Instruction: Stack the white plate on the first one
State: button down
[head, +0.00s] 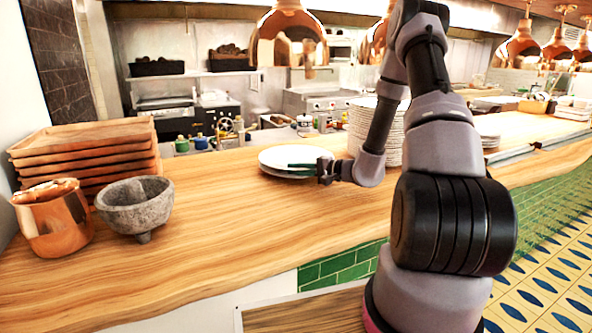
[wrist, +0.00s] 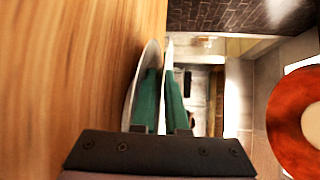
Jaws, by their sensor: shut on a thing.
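My gripper (head: 308,167) has green fingers and is shut on the near right rim of a white plate (head: 292,155). The plate is held about level, low over the wooden counter. The first plate (head: 278,173), also white, shows as a thin rim just below the held one and is mostly hidden by it. In the wrist view, the held plate (wrist: 168,58) is a thin edge between the fingers. The first plate (wrist: 151,57) lies beside it on the counter side. Whether the two plates touch is unclear.
A tall stack of white plates (head: 362,125) stands right of my gripper, partly behind my arm. A stone mortar (head: 138,206), a copper mug (head: 52,220) and stacked wooden trays (head: 85,150) stand at left. Copper lamps (head: 288,40) hang above. The counter front (head: 240,225) is clear.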

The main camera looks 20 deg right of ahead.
jog(key=c, duration=1.2)
grip_release()
jog(key=shift+f, duration=0.15)
jog(key=shift+c, duration=0.2)
jog(key=v, duration=1.2)
jog(key=s+a+r+n+g+h, duration=0.3)
jog(key=s+a+r+n+g, duration=0.3)
jog(key=s+a+r+g, duration=0.55)
jog(key=s+d+r+t+h, duration=0.2)
jog(key=s+r+t+h, duration=0.1)
jog(key=r, duration=0.4)
jog(key=s+d+r+t+h, duration=0.2)
jog(key=s+r+t+h, duration=0.2)
jog(key=s+r, duration=0.3)
jog(key=shift+s+d+r+m+t, duration=0.3)
jog(key=shift+s+r+m+t, duration=0.05)
jog(key=shift+r+m+t, duration=0.1)
